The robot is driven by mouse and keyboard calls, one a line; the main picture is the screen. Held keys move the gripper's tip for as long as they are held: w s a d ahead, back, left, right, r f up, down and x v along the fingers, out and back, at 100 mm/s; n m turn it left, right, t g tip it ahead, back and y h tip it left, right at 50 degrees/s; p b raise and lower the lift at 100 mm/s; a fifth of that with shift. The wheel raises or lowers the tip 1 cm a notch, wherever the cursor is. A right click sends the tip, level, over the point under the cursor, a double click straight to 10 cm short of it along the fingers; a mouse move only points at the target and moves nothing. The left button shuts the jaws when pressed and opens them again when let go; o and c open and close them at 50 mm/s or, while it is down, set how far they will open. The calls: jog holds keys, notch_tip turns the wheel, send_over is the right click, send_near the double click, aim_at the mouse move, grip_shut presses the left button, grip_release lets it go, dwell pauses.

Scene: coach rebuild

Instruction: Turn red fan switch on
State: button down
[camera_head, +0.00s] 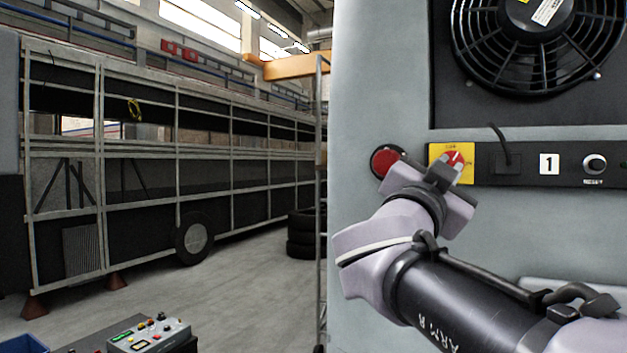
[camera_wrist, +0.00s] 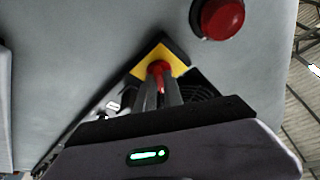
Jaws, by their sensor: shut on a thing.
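The red fan switch (camera_head: 455,157) sits on a yellow plate at the left end of a black panel strip, below the fan (camera_head: 533,20). In the wrist view the switch (camera_wrist: 158,67) shows at the fingertips, on its yellow plate. My gripper (camera_head: 452,168) reaches up to it from below in the head view and is shut on the switch knob. In the wrist view its fingers (camera_wrist: 163,78) lie on either side of the red knob. The fingers hide part of the knob, and its exact turn is hard to tell.
A large red round button (camera_head: 386,160) is just left of the yellow plate, close to my wrist; it also shows in the wrist view (camera_wrist: 222,16). A label "1" (camera_head: 549,164) and a round knob (camera_head: 595,164) lie to the right. A bus frame (camera_head: 150,170) stands at left.

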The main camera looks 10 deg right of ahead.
jog(key=shift+w+a+r+m+g+p, duration=0.15)
jog(key=shift+m+g+p, duration=0.5)
jog(key=shift+m, duration=1.5)
jog(key=shift+s+r+m+g+p, duration=0.1)
jog(key=shift+r+m+g+p, duration=0.1)
jog(key=shift+m+g, duration=1.4)
jog(key=shift+w+a+r+m+g+p, duration=0.15)
jog(key=shift+m+g+p, duration=0.25)
jog(key=shift+m, duration=2.25)
jog(key=shift+d+y, duration=0.1)
jog(key=shift+y, duration=0.2)
jog(key=c, duration=1.5)
grip_release()
jog(key=shift+o, duration=0.2)
